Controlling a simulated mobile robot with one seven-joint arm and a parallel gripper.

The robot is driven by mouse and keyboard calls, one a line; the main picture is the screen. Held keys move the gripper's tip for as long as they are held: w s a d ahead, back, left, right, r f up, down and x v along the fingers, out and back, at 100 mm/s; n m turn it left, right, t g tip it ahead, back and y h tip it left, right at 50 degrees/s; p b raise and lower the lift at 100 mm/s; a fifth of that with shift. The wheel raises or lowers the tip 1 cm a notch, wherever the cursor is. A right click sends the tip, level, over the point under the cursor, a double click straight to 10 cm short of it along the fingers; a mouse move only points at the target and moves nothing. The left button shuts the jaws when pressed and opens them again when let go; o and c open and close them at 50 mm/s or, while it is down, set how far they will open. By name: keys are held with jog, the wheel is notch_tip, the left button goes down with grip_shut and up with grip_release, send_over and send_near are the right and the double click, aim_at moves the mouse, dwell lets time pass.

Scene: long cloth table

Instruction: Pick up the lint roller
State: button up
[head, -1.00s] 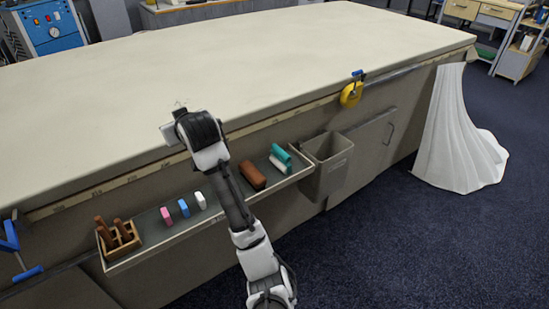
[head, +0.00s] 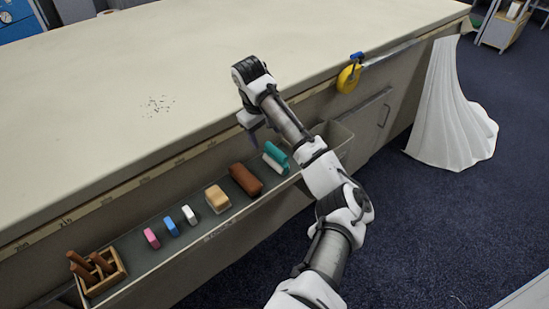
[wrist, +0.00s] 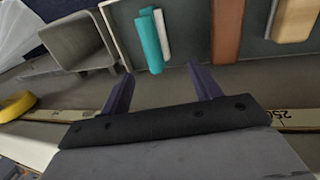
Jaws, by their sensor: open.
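The lint roller, teal with a white part (head: 275,157), lies in the narrow tray on the table's front side, at its right end. It also shows in the wrist view (wrist: 150,45), at the top, just beyond the fingertips and between their lines. My gripper (head: 253,133) is near the table's front edge, above and a little left of the roller in the head view. In the wrist view my gripper (wrist: 160,72) has its two dark fingers apart with nothing between them.
The tray (head: 140,225) also holds a brown block (head: 246,180), a tan brush (head: 217,199), small white, blue and pink pieces, and a wooden holder (head: 105,284). A grey bin (wrist: 75,42) adjoins the tray. A yellow tape (head: 348,78) hangs at the table edge.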

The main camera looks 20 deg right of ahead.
aim_at(272, 148)
jog(key=f, duration=0.3)
jog(key=d+f+p, duration=0.1)
jog(key=f, duration=0.3)
jog(key=d+f, duration=0.1)
jog(key=f, duration=0.2)
jog(key=shift+w+d+f+p, duration=0.25)
jog(key=shift+w+p, duration=0.1)
jog(key=shift+c, duration=0.3)
jog(key=c, duration=1.1)
jog(key=shift+r, duration=0.35)
jog(key=shift+c, duration=1)
jog(key=shift+r, duration=0.35)
grip_shut()
notch_tip(272, 148, up, 19)
jog(key=shift+f, duration=0.15)
